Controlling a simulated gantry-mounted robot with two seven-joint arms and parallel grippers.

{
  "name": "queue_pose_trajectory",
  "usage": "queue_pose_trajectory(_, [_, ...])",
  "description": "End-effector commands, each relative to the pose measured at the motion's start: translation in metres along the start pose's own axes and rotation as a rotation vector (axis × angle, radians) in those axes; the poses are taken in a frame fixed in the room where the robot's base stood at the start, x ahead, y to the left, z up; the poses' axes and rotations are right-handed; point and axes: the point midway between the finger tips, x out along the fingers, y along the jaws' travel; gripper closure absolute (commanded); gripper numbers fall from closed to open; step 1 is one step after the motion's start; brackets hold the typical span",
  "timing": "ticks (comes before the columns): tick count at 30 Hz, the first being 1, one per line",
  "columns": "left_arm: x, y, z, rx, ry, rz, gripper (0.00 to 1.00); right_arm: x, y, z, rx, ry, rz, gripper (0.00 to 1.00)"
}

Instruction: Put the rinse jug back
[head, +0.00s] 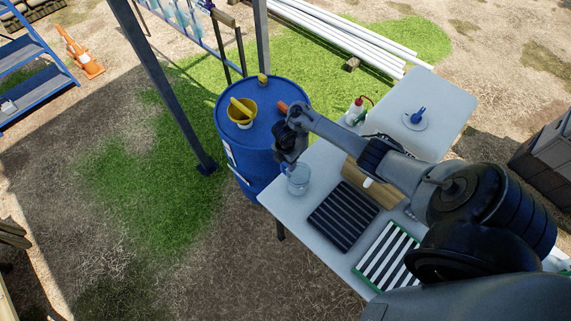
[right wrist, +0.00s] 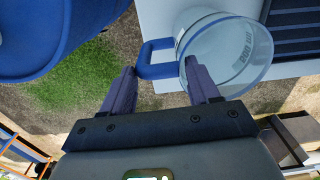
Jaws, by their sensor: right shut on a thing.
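The rinse jug (head: 298,180) is a clear jug with a blue handle at the left back corner of the white table (head: 325,254). In the right wrist view the jug (right wrist: 230,55) shows its round clear body with dark markings, and its blue handle lies between my fingers. My right gripper (right wrist: 160,80) is shut on the handle; in the head view the gripper (head: 288,165) is just above and left of the jug. I cannot tell whether the jug's base touches the table. My left gripper is not in view.
A blue drum (head: 240,150) with a yellow funnel (head: 242,108) on top stands beside the table's left end. A dark ribbed mat (head: 343,217) and a green-edged striped rack (head: 386,256) lie near the jug. A red-capped bottle (head: 355,110) stands behind my right arm.

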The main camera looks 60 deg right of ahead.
Motion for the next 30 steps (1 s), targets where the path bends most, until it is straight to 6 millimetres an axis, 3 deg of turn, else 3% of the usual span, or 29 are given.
queue_pose_trajectory(4, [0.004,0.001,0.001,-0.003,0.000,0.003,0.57,0.016,0.000,-0.001,0.001,0.002,0.000,1.00])
queue_pose_trajectory(17, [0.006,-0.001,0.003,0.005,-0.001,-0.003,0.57,0.021,0.000,0.000,-0.001,0.000,0.000,1.00])
queue_pose_trajectory(18, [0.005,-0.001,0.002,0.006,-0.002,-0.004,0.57,0.020,0.000,0.000,-0.001,0.000,0.000,0.35])
queue_pose_trajectory(22, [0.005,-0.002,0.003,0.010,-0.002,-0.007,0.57,0.020,0.000,0.000,-0.001,0.001,0.000,0.15])
queue_pose_trajectory(30, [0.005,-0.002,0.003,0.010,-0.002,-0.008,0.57,0.019,0.000,0.000,-0.001,0.001,0.001,0.14])
